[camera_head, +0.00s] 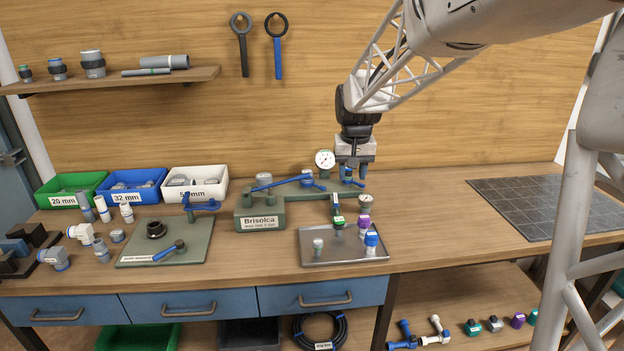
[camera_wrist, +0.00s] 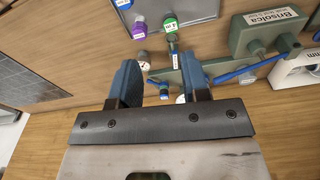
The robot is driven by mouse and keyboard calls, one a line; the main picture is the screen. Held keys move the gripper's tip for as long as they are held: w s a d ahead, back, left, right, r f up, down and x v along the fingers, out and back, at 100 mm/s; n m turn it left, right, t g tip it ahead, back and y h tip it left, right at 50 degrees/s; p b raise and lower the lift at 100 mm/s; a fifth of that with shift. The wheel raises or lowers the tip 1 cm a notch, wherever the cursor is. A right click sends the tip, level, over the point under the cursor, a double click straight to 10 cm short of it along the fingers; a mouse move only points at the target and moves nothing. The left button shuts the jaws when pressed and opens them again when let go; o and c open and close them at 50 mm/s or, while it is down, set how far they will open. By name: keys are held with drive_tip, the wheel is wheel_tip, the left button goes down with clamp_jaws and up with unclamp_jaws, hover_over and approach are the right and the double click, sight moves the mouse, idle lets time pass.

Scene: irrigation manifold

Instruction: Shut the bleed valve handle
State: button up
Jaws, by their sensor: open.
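The green manifold (camera_head: 262,208) stands on the bench with a "Brisolca" label; it also shows at the upper right in the wrist view (camera_wrist: 240,38). A long blue lever handle (camera_head: 276,184) lies across its top and shows right of my fingers in the wrist view (camera_wrist: 235,75). A small blue fitting (camera_wrist: 164,87) lies between my fingers in that view. No visible label says which blue part is the bleed valve handle. My gripper (camera_head: 352,170) is open, pointing down above the manifold's right end; its fingers (camera_wrist: 162,75) are apart and hide part of it.
A pressure gauge (camera_head: 325,159) stands left of my gripper; another gauge (camera_head: 366,201) is at its lower right. A metal tray (camera_head: 345,252) with several capped fittings lies in front. A green plate (camera_head: 140,252) holds fittings at left. The bench right of my gripper is clear up to a dark mat (camera_head: 548,208).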

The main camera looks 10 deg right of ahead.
drive_tip(key=w+f, duration=0.6)
drive_tip(key=w, duration=0.6)
drive_tip(key=g, duration=0.1)
hover_over(336, 198)
wheel_tip(336, 198, down, 7)
drive_tip(key=shift+f, duration=0.15)
drive_tip(key=shift+f, duration=3.9)
drive_tip(key=shift+c, duration=0.4)
clamp_jaws()
